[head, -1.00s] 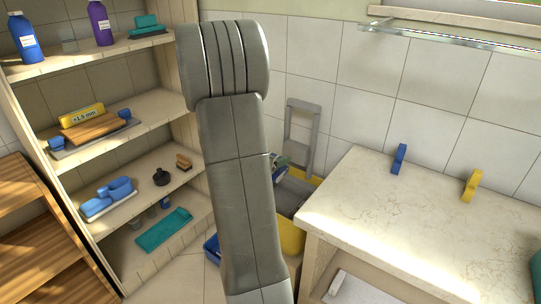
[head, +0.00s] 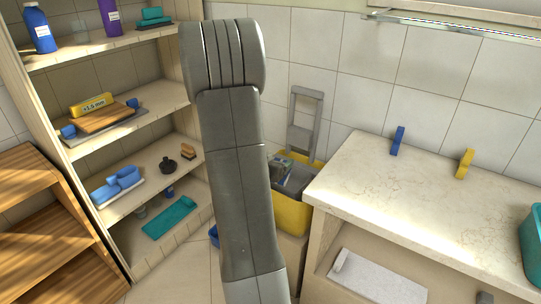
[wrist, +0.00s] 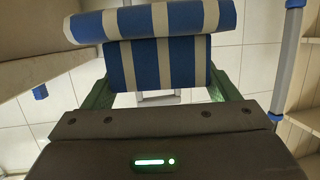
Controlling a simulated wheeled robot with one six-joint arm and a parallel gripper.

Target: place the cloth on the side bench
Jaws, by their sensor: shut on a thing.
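The cloth (wrist: 168,22) is blue with beige stripes and looks folded or rolled. In the wrist view it lies across the top between the green fingers of my gripper (wrist: 163,78), which is shut on it. In the head view my grey arm fills the middle, and neither the gripper nor the cloth shows. A pale marble-topped bench (head: 420,205) stands at the right in the head view. Its top is mostly bare, with a blue clip (head: 397,141) and a yellow clip (head: 465,164) near the wall.
A yellow mop bucket (head: 288,212) stands left of the bench, partly behind my arm. A white towel (head: 378,278) lies on the bench's lower shelf. A teal container (head: 534,245) sits at its right. Loaded shelves (head: 165,98) and a brown slatted unit (head: 40,215) stand left.

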